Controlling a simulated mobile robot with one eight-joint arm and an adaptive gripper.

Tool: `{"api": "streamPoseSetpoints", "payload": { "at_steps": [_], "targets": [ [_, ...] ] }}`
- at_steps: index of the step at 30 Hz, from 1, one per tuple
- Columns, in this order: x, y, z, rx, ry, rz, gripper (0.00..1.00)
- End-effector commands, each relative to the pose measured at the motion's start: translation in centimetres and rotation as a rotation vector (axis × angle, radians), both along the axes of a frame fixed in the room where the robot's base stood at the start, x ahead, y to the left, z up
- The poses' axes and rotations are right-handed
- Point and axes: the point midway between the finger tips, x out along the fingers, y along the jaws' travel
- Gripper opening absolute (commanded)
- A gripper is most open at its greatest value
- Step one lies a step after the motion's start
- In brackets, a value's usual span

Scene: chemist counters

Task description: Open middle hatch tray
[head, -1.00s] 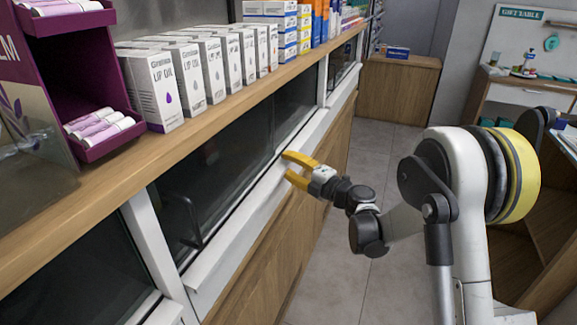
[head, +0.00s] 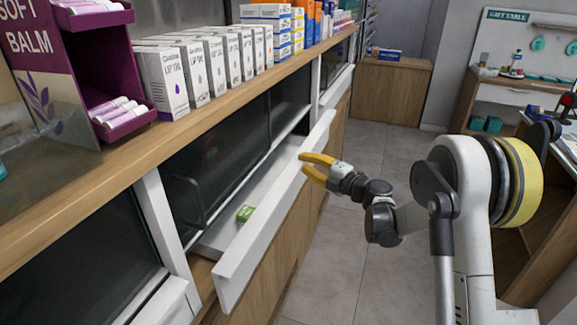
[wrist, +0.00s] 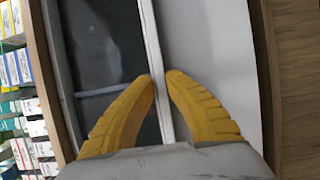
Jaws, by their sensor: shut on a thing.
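The white middle hatch tray (head: 262,236) is slid out from the counter front, below the dark glass panel (head: 225,155). Its front panel stands away from the counter, and part of its inside shows. My gripper (head: 303,166) is at the far part of the front panel's top edge, with its yellow fingers closed on that edge. In the wrist view, the fingers (wrist: 160,78) sit on either side of a narrow white edge (wrist: 151,40). The exact contact is hard to see. A small green box (head: 245,213) lies in the tray.
The wooden counter top (head: 130,165) above holds a row of white lip oil boxes (head: 205,70) and a purple display stand (head: 85,60). A black handle (head: 186,199) is on the glass. Grey floor (head: 345,225) is clear beside the counter.

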Motion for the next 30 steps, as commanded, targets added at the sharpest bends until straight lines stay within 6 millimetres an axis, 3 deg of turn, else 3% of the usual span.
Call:
{"api": "streamPoseSetpoints", "payload": {
  "at_steps": [6, 13, 20, 30],
  "targets": [
    [-1.3, -4.9, 0.0, 0.001, 0.0, -0.001, 0.0],
    [-2.7, -8.5, 0.1, 0.001, 0.0, -0.001, 0.0],
    [-3.4, -10.3, 0.1, 0.002, -0.001, 0.0, 0.0],
    [-3.5, -10.5, 0.1, 0.002, -0.001, 0.001, 0.0]
  ]
}}
